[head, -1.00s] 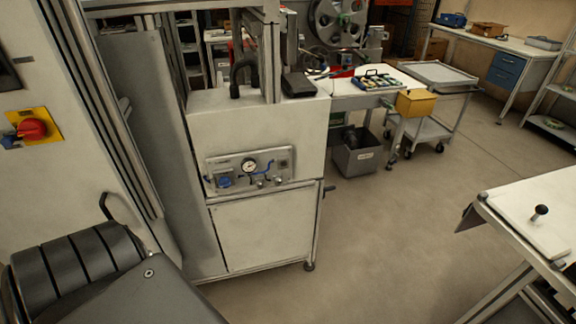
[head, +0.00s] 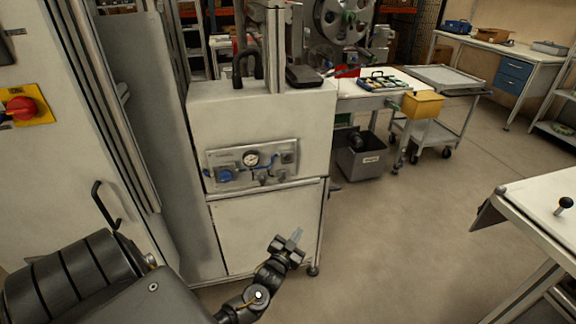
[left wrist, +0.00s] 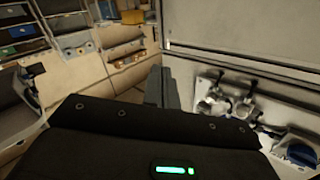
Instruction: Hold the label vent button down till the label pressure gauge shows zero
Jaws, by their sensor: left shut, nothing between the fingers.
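The pneumatic panel (head: 215,158) is on the front of the white machine cabinet. It carries a round white pressure gauge (head: 251,159) whose needle is too small to read, a blue knob (head: 226,175) and small metal fittings (head: 263,178). I cannot tell which part is the vent button. My left gripper (head: 297,236) is shut and empty, low in front of the cabinet, below and right of the panel, apart from it. In the left wrist view, the left gripper (left wrist: 170,88) points past the panel's fittings (left wrist: 222,103), with the blue knob (left wrist: 302,149) at right. My right gripper is out of view.
A red switch (head: 22,108) on a yellow plate is at far left. A grey bin (head: 362,160) and a trolley (head: 432,135) stand right of the cabinet. A white table (head: 535,215) is at right. The floor between is clear.

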